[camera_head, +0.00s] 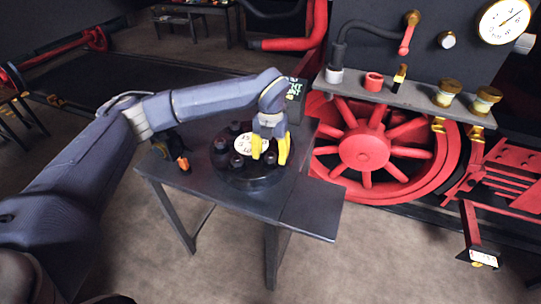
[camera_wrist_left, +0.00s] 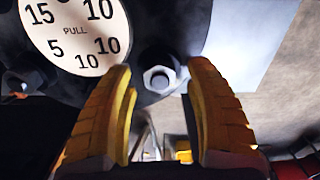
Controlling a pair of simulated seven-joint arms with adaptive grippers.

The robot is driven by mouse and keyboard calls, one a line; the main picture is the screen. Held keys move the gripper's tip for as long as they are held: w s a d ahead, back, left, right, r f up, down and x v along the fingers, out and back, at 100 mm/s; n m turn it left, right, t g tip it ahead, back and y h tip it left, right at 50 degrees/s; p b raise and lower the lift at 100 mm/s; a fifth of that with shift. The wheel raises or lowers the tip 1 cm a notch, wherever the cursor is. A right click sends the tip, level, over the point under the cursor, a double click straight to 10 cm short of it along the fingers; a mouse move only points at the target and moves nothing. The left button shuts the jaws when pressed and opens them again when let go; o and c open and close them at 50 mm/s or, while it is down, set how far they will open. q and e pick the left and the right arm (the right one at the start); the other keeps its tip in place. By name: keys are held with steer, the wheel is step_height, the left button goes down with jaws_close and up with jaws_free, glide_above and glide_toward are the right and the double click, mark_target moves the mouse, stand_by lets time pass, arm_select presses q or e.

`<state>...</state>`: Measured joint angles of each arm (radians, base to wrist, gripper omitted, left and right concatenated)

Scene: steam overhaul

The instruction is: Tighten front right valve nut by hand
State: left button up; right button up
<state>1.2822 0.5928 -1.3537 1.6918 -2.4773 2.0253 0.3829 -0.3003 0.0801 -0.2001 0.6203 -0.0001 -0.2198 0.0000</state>
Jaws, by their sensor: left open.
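The round black valve body (camera_head: 247,181) sits on a dark table, with a white numbered disc (camera_head: 246,143) on top and several dark nuts and studs around it. My left gripper (camera_head: 270,158) is over the right side of the valve, its yellow fingers pointing down. In the left wrist view a grey hex nut (camera_wrist_left: 158,79) on a stud shows between the open fingertips, with gaps on both sides. The white disc (camera_wrist_left: 78,30) is to its left. In the head view the fingers partly hide this nut. My right gripper is not in view.
The dark table (camera_head: 210,189) has a lower side shelf (camera_head: 312,212) at its right. An orange-and-black tool (camera_head: 183,163) lies at its left. A red wheel (camera_head: 363,149) and a ledge (camera_head: 410,96) with brass fittings stand to the right.

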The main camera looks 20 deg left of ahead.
arm_select(q)
steer(key=shift+f, duration=0.3)
steer(key=shift+c, duration=0.2)
jaws_close()
steer(key=shift+m, duration=0.3)
steer(key=shift+m, duration=0.3)
